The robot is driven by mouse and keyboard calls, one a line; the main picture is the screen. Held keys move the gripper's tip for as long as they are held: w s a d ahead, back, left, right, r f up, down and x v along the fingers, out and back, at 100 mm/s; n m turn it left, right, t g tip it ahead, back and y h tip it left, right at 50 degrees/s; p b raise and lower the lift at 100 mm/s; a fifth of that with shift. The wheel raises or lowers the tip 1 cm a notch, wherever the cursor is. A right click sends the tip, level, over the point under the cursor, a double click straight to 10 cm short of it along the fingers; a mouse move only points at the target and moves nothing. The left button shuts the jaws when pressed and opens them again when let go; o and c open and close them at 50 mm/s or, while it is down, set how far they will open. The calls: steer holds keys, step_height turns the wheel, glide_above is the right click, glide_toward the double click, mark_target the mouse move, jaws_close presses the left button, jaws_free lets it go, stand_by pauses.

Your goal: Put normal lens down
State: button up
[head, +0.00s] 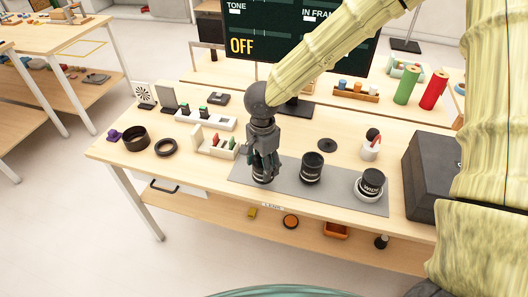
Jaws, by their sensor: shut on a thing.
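My gripper (263,164) points down over the left end of a grey mat (342,197) on the table. Its fingers are shut on a dark cylindrical lens (261,179). The fingers cover much of this lens, and I cannot read its label. The lens is upright at the mat; I cannot tell whether its base touches it. A second black lens (312,168) stands upright at the middle of the mat. A third lens (371,184), marked WIDE, stands in a white ring at the right end.
A rack with small cards (216,145) stands close left of my gripper. A white cup (370,150) stands behind the mat, and a dark case (428,175) stands at right. A screen (280,40) rises behind.

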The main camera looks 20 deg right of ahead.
steer(key=shift+w+d+f+p, duration=0.4)
steer(key=shift+w+f, duration=0.3)
steer(key=shift+w, duration=0.55)
steer(key=shift+w+d+f+p, duration=0.45)
steer(key=shift+w+f, duration=0.2)
steer(key=shift+w, duration=0.6)
steer(key=shift+w+d+f+p, duration=0.4)
steer(key=shift+w+f, duration=0.3)
steer(key=shift+w, duration=0.55)
steer(key=shift+a+f, duration=0.1)
steer(key=o, duration=1.2)
steer(key=shift+o, duration=0.2)
step_height(320, 180, up, 12)
steer(key=b, duration=0.1)
